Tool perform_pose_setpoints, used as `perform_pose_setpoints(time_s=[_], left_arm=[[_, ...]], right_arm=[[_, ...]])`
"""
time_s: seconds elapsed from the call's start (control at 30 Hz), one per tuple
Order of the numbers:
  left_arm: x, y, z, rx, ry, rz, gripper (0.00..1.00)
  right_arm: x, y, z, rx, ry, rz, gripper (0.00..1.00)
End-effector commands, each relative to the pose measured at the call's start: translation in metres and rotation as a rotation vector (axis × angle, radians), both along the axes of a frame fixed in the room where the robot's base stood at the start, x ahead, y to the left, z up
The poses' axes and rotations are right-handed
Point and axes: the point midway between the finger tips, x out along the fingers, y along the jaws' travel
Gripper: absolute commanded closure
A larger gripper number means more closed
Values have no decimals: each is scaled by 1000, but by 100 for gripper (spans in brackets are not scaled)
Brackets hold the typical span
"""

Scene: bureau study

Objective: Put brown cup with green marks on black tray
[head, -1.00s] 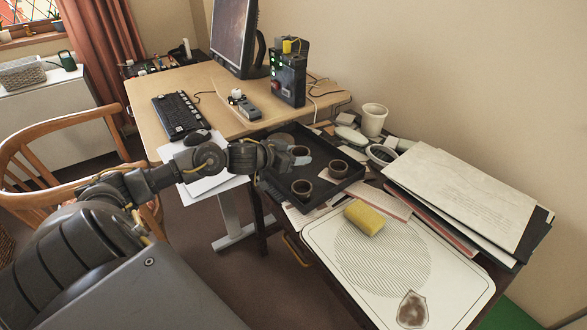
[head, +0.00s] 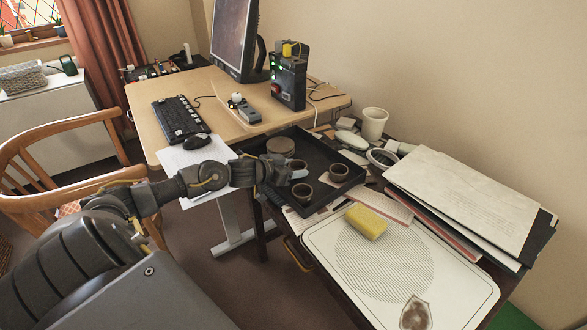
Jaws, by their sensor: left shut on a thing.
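The black tray (head: 262,140) lies on the cluttered side desk. My left gripper (head: 296,174) is over the tray's left part, shut on a small brown cup (head: 298,164), which its fingers partly hide. I cannot tell whether this cup touches the tray floor. A round brown object (head: 280,146) sits in the tray's far left part. Green marks are too small to make out on any cup. My right gripper is not in view.
A yellow sponge (head: 366,221) lies on a white patterned board (head: 440,277) in front of the tray. A paper stack (head: 460,203) is at the right. A white cup (head: 374,123) and small clutter stand behind the tray. A keyboard (head: 179,119) and monitor are on the wooden desk.

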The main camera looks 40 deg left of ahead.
Motion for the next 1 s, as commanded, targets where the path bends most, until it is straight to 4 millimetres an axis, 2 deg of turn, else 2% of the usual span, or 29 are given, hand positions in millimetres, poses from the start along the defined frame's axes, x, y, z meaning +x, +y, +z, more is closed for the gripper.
perform_pose_setpoints(time_s=[0.07,0.1,0.23,0.63,0.77,1.0], left_arm=[[0,0,-3,-2,0,1,71],[0,0,-2,-1,0,0,42],[0,0,-2,-1,0,0,25],[-4,1,2,1,2,1,25],[-20,5,9,3,3,0,25],[-59,12,25,3,6,-3,25]], right_arm=[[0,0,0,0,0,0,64],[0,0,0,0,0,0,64],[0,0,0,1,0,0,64],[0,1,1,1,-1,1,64],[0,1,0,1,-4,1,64],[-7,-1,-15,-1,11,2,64]])
